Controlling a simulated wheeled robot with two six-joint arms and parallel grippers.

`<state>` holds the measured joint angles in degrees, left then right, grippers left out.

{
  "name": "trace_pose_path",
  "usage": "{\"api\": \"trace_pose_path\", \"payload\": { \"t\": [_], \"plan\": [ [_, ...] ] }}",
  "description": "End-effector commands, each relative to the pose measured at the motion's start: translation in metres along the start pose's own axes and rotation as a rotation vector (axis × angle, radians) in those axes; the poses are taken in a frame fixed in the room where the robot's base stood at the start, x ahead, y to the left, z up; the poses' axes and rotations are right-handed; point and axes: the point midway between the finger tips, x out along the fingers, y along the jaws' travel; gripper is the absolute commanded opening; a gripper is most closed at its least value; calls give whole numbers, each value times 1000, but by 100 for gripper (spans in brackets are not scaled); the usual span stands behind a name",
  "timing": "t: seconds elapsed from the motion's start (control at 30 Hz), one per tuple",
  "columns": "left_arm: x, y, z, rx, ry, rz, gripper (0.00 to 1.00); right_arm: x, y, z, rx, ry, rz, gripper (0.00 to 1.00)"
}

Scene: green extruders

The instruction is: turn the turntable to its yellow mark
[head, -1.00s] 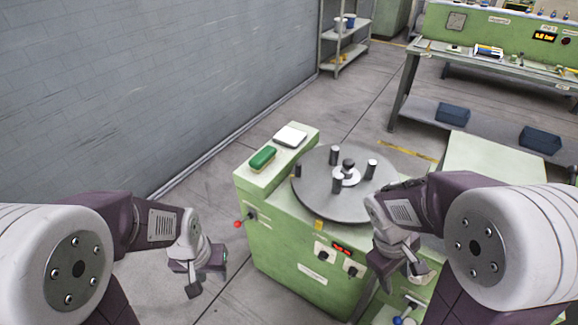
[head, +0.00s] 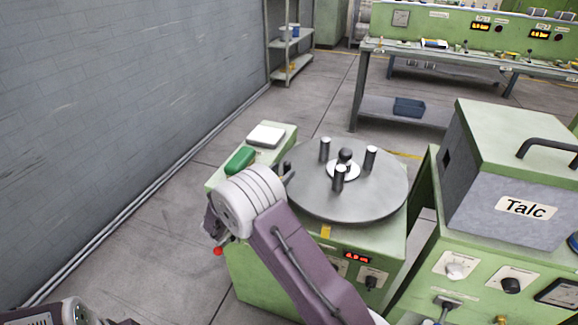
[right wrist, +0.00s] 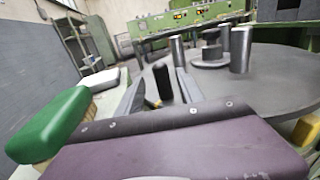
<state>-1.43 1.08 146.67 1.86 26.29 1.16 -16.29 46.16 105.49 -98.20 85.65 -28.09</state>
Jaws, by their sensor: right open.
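The turntable (head: 370,195) is a grey disc on a green machine, with several upright pegs and a dark centre knob (head: 345,155). A yellow mark (head: 326,231) is on the machine's front edge, below the disc; a yellow piece (right wrist: 305,130) also shows at the right in the right wrist view. A dark peg (head: 287,167) stands at the disc's left edge. My right gripper (right wrist: 161,90) is open, its fingers on either side of this dark peg (right wrist: 162,82); contact cannot be told. In the head view my right wrist hides most of the gripper. My left gripper is out of view.
A green brush (head: 240,160) and a white pad (head: 267,135) lie on the ledge left of the turntable. A grey and green Talc box (head: 510,190) stands close on the right. A red-lit display (head: 357,257) is on the machine front.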

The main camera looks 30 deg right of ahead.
Motion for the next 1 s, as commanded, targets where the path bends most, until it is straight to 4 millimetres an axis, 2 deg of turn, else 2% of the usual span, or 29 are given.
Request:
{"api": "trace_pose_path", "payload": {
  "t": [0.1, 0.3, 0.63, 0.8, 1.0],
  "plan": [
    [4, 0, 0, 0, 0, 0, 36, 27, -1, -1, 2, 0, -5, 44],
    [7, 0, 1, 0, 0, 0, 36, 57, -1, -1, 1, 0, -3, 44],
    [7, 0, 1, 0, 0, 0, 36, 63, 0, 0, 1, 1, -1, 44],
    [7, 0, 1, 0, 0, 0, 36, 63, 0, 0, 1, 1, -1, 0],
    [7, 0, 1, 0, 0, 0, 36, 62, 0, 0, 1, 1, -1, 0]
  ]
}}
